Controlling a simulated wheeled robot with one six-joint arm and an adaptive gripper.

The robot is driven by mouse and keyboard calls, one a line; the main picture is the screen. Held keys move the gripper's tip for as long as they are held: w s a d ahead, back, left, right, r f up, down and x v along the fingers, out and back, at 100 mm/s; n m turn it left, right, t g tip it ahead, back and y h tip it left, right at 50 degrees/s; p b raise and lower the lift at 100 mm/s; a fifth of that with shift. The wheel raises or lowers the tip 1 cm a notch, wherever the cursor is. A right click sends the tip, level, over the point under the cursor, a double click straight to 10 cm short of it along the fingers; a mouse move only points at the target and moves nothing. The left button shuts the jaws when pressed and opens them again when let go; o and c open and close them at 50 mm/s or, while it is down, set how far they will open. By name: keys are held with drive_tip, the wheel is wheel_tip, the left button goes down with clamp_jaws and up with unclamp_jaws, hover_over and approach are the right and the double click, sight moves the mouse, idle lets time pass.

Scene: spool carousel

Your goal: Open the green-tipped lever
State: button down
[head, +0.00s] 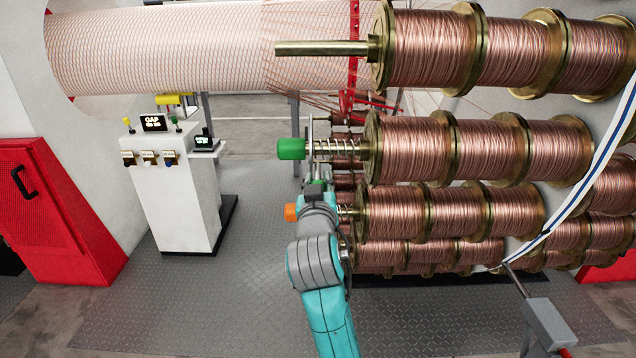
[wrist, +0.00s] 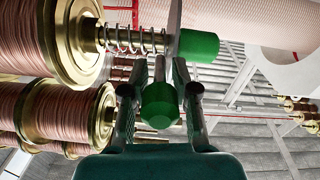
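The green-tipped lever is a thin grey bar hanging from a sprung shaft; its green knob (wrist: 159,106) is in the middle of the wrist view. My gripper (wrist: 159,75) is open, with one finger on each side of the knob and small gaps visible. I cannot tell whether either finger touches it. In the head view my gripper (head: 317,182) is just below the shaft, and my wrist hides most of the knob. The shaft ends in a larger green cap (head: 291,149), also in the wrist view (wrist: 198,47). A coil spring (head: 336,148) sits between lever and spool.
Copper wire spools (head: 410,149) with brass flanges fill the right, in rows. An orange cap (head: 290,212) is close beside my wrist. A brass rod (head: 320,48) sticks out above. A white control console (head: 178,200) and a red cabinet (head: 62,215) stand left, with clear floor between.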

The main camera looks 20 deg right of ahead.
drive_tip(key=shift+d, duration=0.1)
drive_tip(key=shift+w+d+r+n+g+y, duration=0.1)
drive_tip(key=shift+d+n+g+y, duration=0.5)
drive_tip(key=shift+n+y, duration=1.6)
drive_tip(key=shift+w+d+f+n+g+y, duration=0.15)
drive_tip(key=shift+d+n+y, duration=1.15)
drive_tip(key=shift+y, duration=1.55)
drive_tip(key=shift+w+d+r+n+g+y, duration=0.2)
drive_tip(key=shift+d+n+y, duration=0.5)
drive_tip(key=shift+n+y, duration=1.6)
drive_tip(key=shift+y, duration=0.35)
drive_tip(key=c, duration=1.2)
unclamp_jaws()
drive_tip(key=shift+s, duration=0.1)
drive_tip(key=shift+d, duration=0.1)
drive_tip(key=v, duration=1.2)
